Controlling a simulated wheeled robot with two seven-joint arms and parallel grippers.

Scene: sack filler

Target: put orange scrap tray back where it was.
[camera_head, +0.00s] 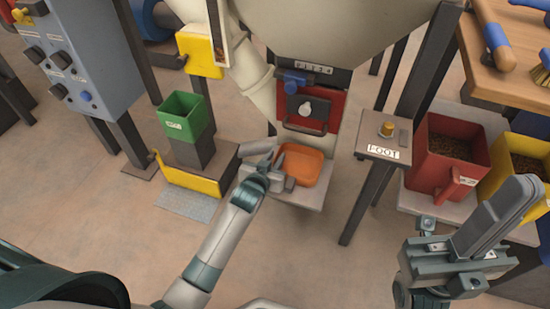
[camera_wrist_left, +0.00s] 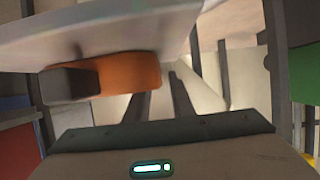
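The orange scrap tray (camera_head: 305,167) sits on the pale platform (camera_head: 310,197) below the sack filler's spout in the head view. It also shows in the left wrist view (camera_wrist_left: 130,74), partly behind a dark finger. My left gripper (camera_head: 277,162) is at the tray's left side, its fingers against or very near the tray wall. I cannot tell whether they grip it. My right gripper (camera_head: 500,215) is raised at the right, its fingers together, with nothing seen between them.
A green bin (camera_head: 184,117) stands left on a post above a yellow-edged base. A post with a FOOT label (camera_head: 384,152) stands right of the platform. Red (camera_head: 447,150) and yellow (camera_head: 520,160) bins of grain are further right. The floor in front is clear.

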